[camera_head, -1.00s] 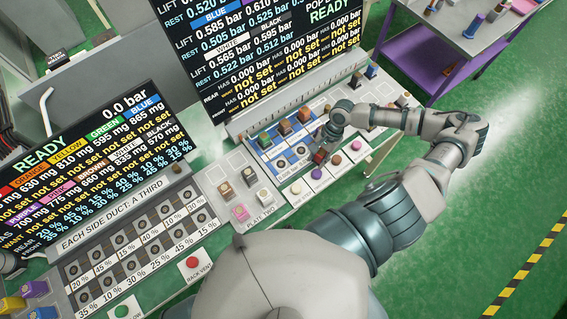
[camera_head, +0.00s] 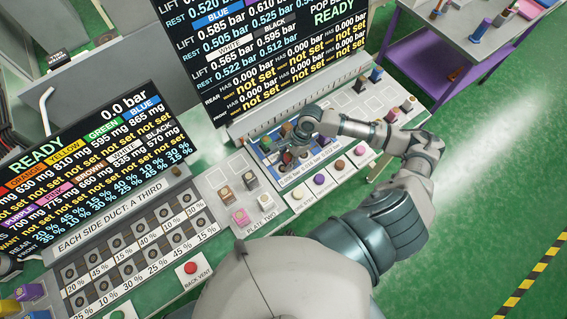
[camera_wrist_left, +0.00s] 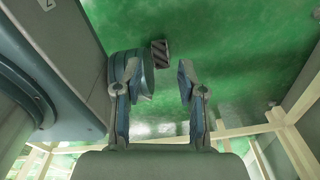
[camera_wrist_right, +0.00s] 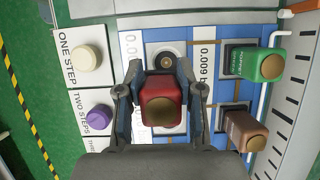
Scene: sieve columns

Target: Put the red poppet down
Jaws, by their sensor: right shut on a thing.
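The red poppet (camera_wrist_right: 162,98), a red block with a brownish round top, is between the closed fingers of my right gripper (camera_wrist_right: 160,90). In the head view the red poppet (camera_head: 287,157) is over the blue-and-white plate (camera_head: 266,165). The right wrist view shows a bare round socket (camera_wrist_right: 167,60) just beyond the poppet. What lies directly under it is hidden, and I cannot tell whether it touches the plate. My left gripper (camera_wrist_left: 158,100) is open and empty above the green floor in the left wrist view.
A green poppet (camera_wrist_right: 268,65) and a brown poppet (camera_wrist_right: 246,131) stand on the plate to the right of the held one. A white button (camera_wrist_right: 87,58) and a purple button (camera_wrist_right: 97,121) lie to its left. Pressure screens (camera_head: 270,50) rise behind the bench.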

